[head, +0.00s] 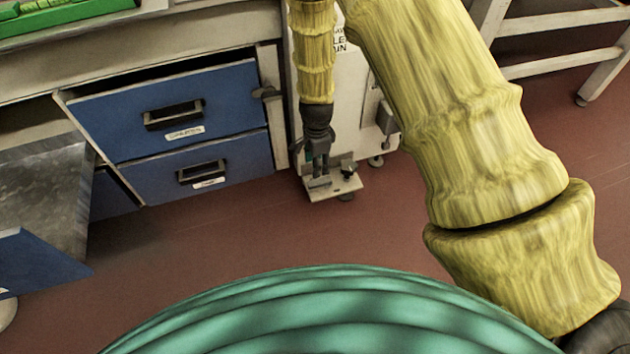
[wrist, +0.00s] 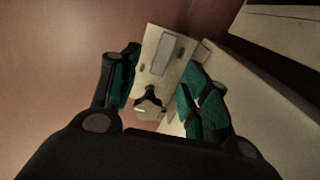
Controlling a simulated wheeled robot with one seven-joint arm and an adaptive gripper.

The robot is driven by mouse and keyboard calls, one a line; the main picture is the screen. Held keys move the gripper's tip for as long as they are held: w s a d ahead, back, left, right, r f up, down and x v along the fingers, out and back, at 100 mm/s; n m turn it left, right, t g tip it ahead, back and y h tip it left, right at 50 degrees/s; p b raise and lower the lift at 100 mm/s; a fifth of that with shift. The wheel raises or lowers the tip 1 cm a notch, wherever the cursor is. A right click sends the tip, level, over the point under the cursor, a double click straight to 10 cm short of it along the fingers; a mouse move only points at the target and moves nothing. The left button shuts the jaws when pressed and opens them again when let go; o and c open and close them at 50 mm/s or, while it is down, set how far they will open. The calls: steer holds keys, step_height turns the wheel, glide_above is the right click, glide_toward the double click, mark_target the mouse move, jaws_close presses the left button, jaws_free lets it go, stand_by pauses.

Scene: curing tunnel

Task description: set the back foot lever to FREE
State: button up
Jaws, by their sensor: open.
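My gripper (head: 318,172) points down at the foot of the cream cabinet in the head view. It is open, with its dark and teal fingers apart in the wrist view (wrist: 158,88). A cream foot plate (head: 345,186) sits low by the floor, right at the fingertips. In the wrist view the plate (wrist: 178,47) carries a pale rectangular panel and shows between the fingers. A small dark forked part with a pale tab (wrist: 149,106), perhaps the foot lever, lies between the fingers; I see no clear contact. Its setting and any lettering are unreadable.
Blue drawers (head: 170,110) stand left of my gripper, the upper one partly open. The cream cabinet (head: 345,90) rises behind it, with another small foot (head: 376,161) to the right. A white stool-like frame (head: 560,62) stands at upper right. The red floor (head: 250,235) in front is clear.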

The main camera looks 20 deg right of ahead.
mark_target(315, 183)
steer(key=f+b, duration=0.2)
steer(key=f, duration=0.1)
steer(key=f+b, duration=0.1)
steer(key=f, duration=0.3)
steer(key=w+f+b, duration=0.1)
steer(key=f+b, duration=0.1)
steer(key=f, duration=0.1)
steer(key=shift+a+f+b, duration=0.15)
steer(key=shift+a+b, duration=0.1)
steer(key=shift+b, duration=0.1)
steer(key=shift+c, duration=0.4)
steer(key=shift+s, duration=0.1)
steer(key=c, duration=0.9)
